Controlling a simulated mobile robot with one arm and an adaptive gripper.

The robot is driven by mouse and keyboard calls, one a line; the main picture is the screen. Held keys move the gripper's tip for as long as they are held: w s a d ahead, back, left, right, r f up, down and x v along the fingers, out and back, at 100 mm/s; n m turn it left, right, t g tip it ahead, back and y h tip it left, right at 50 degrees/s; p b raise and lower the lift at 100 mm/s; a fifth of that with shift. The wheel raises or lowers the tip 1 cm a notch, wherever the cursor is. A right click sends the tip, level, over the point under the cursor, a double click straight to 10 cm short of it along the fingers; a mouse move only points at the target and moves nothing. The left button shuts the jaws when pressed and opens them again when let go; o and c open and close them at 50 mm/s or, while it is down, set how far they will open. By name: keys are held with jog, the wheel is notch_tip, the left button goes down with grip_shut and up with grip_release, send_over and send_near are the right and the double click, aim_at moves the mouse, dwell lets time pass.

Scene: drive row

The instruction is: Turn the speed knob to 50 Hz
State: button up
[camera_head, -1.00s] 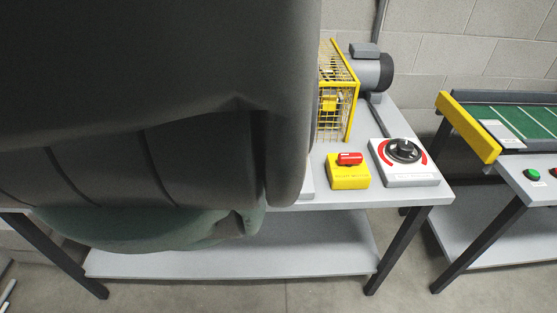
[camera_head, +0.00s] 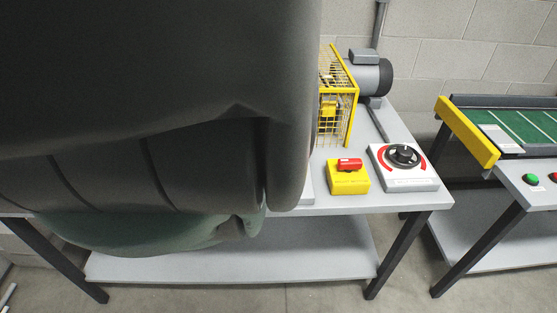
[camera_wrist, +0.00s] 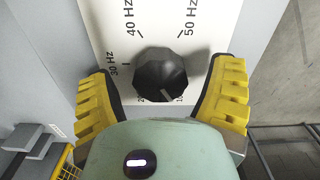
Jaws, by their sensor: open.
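The speed knob (camera_wrist: 160,74) is black and faceted, on a white dial plate (camera_wrist: 200,12) in the wrist view. Marks for 30, 40 and 50 Hz show around it. A short pale line on the knob points down and slightly right in the picture, toward my gripper's body, away from the 50 Hz mark. My gripper (camera_wrist: 161,92) is open, its yellow ribbed fingers on either side of the knob with gaps between. Lower dial labels are partly hidden. In the head view my arm hides this knob and my fingers.
A green conveyor (camera_head: 520,123) stands farther right.

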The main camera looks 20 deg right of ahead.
jog(key=shift+o, duration=0.2)
jog(key=c, duration=1.3)
